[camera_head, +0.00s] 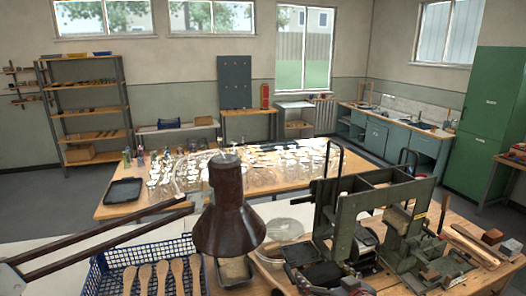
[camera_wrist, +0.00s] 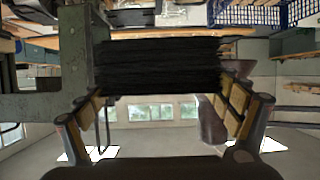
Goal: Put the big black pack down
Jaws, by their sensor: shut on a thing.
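The big black pack (camera_wrist: 160,66), a dark block with a layered, fibrous look, shows in the wrist view. My gripper (camera_wrist: 162,92) is shut on it, with one wood-coloured finger pad at each side. The wrist picture is upside down, with the windows low in it. I cannot make out my gripper in the head view. Whether the pack touches anything beneath it cannot be told.
A green tufting machine (camera_head: 350,215) stands right on the front bench and beside the pack in the wrist view (camera_wrist: 42,105). A wooden table (camera_head: 280,180) behind is crowded.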

